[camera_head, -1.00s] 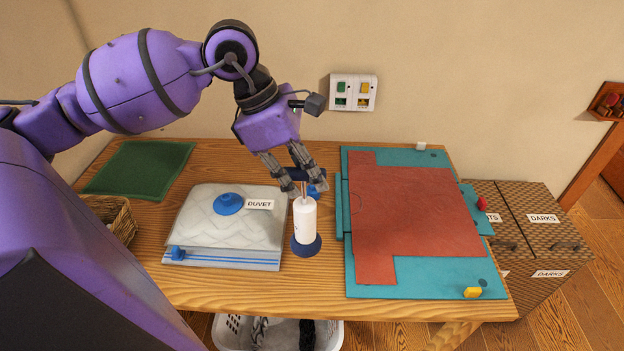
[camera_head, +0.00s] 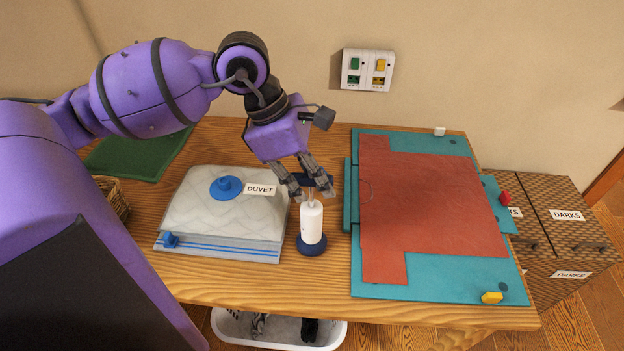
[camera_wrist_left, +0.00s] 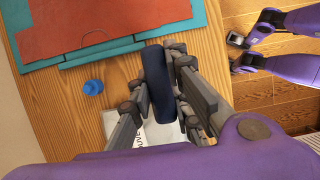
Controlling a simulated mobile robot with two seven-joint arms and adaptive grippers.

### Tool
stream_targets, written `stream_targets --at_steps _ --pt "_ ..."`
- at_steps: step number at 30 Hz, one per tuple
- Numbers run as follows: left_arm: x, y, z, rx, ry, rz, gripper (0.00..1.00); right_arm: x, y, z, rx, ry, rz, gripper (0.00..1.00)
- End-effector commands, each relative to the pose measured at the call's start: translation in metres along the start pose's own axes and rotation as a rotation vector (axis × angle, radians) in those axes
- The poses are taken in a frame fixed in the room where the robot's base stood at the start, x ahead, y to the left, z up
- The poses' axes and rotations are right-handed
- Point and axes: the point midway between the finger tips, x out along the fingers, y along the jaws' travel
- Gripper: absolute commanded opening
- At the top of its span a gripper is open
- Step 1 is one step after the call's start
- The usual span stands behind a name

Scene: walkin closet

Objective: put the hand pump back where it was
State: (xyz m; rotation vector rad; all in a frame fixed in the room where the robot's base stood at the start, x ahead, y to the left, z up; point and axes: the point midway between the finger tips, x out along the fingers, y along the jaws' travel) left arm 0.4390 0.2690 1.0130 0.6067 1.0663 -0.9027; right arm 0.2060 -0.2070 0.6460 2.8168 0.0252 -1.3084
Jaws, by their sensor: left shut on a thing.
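The hand pump has a white cylinder body (camera_head: 312,222), a round blue base (camera_head: 312,246) and a dark blue handle bar on a thin rod. It appears upright, between the duvet bag and the teal board; whether its base touches the table is hard to tell. My left gripper (camera_head: 309,186) is above the body, shut on the handle. In the left wrist view the dark handle (camera_wrist_left: 159,84) sits between the fingers, and the pump's body is hidden. My right gripper is not in view.
The DUVET bag (camera_head: 190,205) with a blue valve (camera_head: 226,187) lies left of the pump. The teal board (camera_head: 440,288) with a red cloth (camera_head: 430,210) lies right. A small blue cap (camera_wrist_left: 93,87) is on the table (camera_head: 250,290). A white basket (camera_head: 280,330) is below.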

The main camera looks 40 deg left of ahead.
Motion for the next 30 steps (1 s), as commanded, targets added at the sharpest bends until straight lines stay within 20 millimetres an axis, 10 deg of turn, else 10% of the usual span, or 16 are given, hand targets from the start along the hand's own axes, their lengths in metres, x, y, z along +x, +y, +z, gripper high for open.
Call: stream_targets --at_steps 4,5,9,21,30 --pt "0.004 0.0 -0.001 0.0 -0.001 0.001 0.0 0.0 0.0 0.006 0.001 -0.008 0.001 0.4" --pt "0.004 0.0 -0.002 0.0 0.0 0.0 0.19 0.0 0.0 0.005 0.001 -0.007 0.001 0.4" --pt "0.003 0.0 -0.001 0.0 0.0 0.0 0.36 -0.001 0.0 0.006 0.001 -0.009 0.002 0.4" --pt "-0.006 0.001 0.0 0.0 0.0 0.002 0.36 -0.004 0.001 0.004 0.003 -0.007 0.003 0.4" --pt "-0.065 0.001 0.001 -0.001 0.0 0.004 0.36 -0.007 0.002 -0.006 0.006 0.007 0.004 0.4"
